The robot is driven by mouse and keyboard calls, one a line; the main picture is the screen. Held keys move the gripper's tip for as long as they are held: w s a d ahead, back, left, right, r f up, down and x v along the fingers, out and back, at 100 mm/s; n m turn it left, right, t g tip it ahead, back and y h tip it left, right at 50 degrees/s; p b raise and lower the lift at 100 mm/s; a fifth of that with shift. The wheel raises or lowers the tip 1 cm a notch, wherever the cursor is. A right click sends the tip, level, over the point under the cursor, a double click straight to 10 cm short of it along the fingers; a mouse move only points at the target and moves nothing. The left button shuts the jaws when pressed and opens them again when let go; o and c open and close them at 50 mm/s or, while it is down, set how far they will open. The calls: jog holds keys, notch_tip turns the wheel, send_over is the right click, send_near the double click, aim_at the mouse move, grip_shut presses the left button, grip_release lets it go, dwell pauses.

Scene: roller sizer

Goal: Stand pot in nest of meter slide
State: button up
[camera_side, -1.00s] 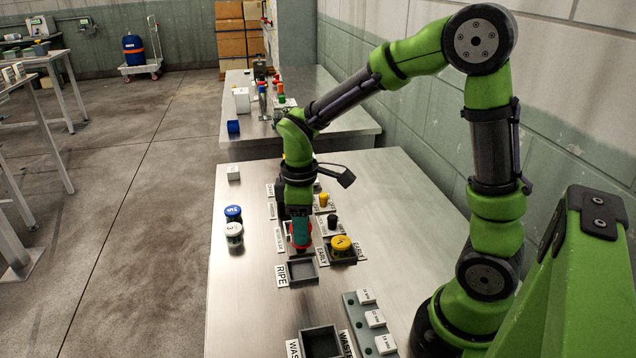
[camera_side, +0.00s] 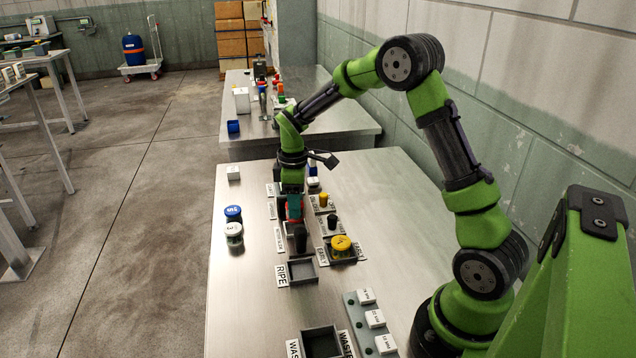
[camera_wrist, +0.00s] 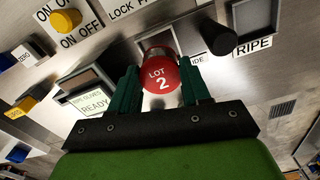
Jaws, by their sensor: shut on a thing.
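My gripper (camera_wrist: 165,92) is shut on the red-lidded pot marked LOT 2 (camera_wrist: 162,78), one teal finger on each side of its lid. In the side view my gripper (camera_side: 293,212) is over the row of labelled fixtures. The meter slide shows by its black knob (camera_wrist: 220,38) and a partly covered label ending in IDE (camera_wrist: 196,59). The knob also shows in the side view (camera_side: 300,236), just nearer the camera than my gripper. The nest cannot be made out; pot and fingers cover that area. I cannot tell whether the pot touches anything below.
A RIPE tray (camera_side: 303,271) stands nearer the camera. A yellow-lidded pot (camera_side: 342,245) sits in a tray on the right. A blue-lidded pot (camera_side: 233,213) and a pale-lidded pot (camera_side: 234,233) stand left. Yellow (camera_side: 323,199) and black (camera_side: 331,221) knobs are close right.

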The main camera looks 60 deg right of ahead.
jog(key=shift+f, duration=1.9)
jog(key=shift+f, duration=0.15)
jog(key=o, duration=1)
jog(key=shift+o, duration=0.2)
